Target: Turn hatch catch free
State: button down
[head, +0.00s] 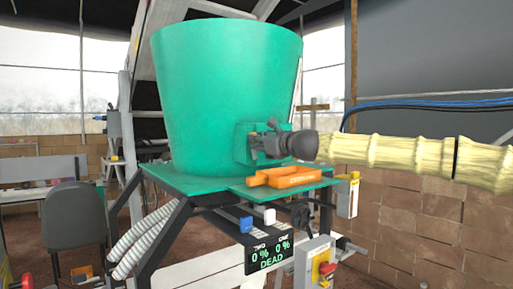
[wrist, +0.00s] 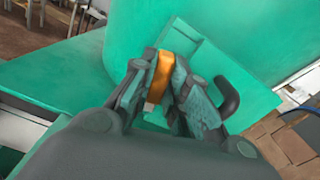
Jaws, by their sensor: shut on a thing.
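A large green tub (head: 225,85) stands on a green platform, with a square green hatch (head: 243,128) low on its front. In the wrist view the hatch (wrist: 245,95) lies just behind my gripper (wrist: 160,82). The gripper's two fingers are shut on an orange catch (wrist: 162,70), which stands upright between them. A dark curved handle (wrist: 230,97) is on the hatch to the right of the fingers. In the head view my gripper (head: 256,147) is right at the hatch and hides the catch.
An orange tray (head: 285,179) sits on the platform edge just below my gripper. A display (head: 268,254) reading 0 % and DEAD hangs under the platform, beside a grey box with a red knob (head: 325,268). A brick wall (head: 415,220) stands at the right.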

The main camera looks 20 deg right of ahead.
jog(key=shift+d+r+m+b, duration=0.15)
jog(key=shift+m+b, duration=0.15)
jog(key=shift+m, duration=0.45)
jog(key=shift+d+f+m+b, duration=0.15)
jog(key=shift+m+b, duration=0.15)
jog(key=shift+m, duration=0.45)
jog(key=shift+r, duration=0.15)
jog(key=c, duration=1.4)
grip_release()
jog(key=shift+w, duration=0.1)
jog(key=v, duration=1.2)
jog(key=shift+d, duration=0.1)
